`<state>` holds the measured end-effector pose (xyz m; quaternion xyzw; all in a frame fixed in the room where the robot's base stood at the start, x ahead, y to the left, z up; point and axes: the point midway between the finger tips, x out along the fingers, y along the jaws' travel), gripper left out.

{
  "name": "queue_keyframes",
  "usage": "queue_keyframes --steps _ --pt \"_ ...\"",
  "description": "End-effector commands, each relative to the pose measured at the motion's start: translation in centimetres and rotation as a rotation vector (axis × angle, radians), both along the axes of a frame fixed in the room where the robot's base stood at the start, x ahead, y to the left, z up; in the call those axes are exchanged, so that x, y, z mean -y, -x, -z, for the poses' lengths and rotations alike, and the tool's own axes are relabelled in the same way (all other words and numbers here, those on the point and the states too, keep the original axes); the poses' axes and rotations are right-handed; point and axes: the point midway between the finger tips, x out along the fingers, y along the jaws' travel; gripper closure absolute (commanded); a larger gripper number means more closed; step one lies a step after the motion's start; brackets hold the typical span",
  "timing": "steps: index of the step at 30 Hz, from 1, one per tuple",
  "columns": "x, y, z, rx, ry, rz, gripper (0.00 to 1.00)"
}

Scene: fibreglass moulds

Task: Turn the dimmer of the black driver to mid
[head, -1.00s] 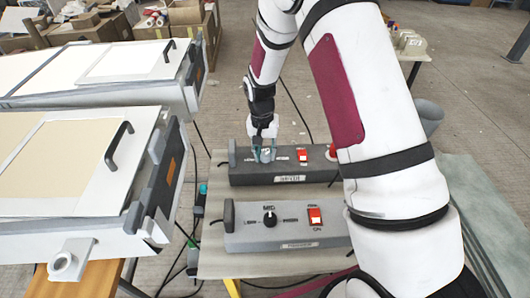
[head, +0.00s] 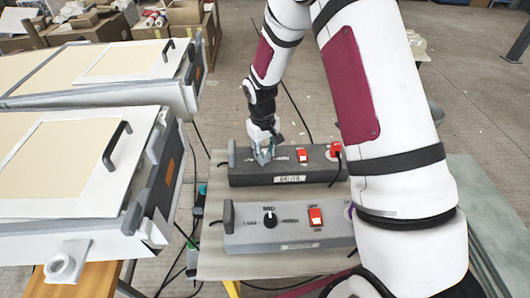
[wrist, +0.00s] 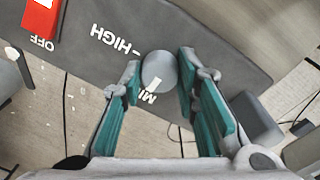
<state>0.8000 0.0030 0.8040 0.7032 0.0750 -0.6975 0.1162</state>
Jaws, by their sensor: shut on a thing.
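The black driver (head: 240,179) is the dark box at the back of the bench. It also shows in the wrist view (wrist: 215,45), with HIGH and part of MID printed on its top. Its dimmer knob (wrist: 159,66) is a round grey cap with a white mark. The mark points down in the wrist view, toward the partly hidden MID label. My gripper (head: 263,156) is over the left part of the driver. In the wrist view its fingers (wrist: 160,76) stand on both sides of the knob, shut on it. In the head view my gripper hides the knob.
A grey driver (head: 250,239) with a black knob (head: 269,219) and red switch (head: 316,216) stands in front. The black driver has a red switch (head: 302,155) and a red piece (head: 335,149) at right. White moulds (head: 75,160) fill the left.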

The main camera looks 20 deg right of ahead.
Motion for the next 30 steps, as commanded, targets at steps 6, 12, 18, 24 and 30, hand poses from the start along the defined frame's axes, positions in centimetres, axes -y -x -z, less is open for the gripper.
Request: queue_keyframes --steps 6,12,18,24,30 --pt "-0.06 0.03 -0.01 0.0 0.0 -0.048 0.99" --pt "-0.06 0.04 -0.01 -0.001 -0.001 -0.059 0.99" --pt "-0.06 0.04 0.0 -0.001 -0.001 -0.058 0.99" --pt "-0.05 0.04 0.0 -0.001 -0.001 -0.057 0.51" --pt "-0.02 0.03 0.01 0.0 0.0 -0.056 0.51"
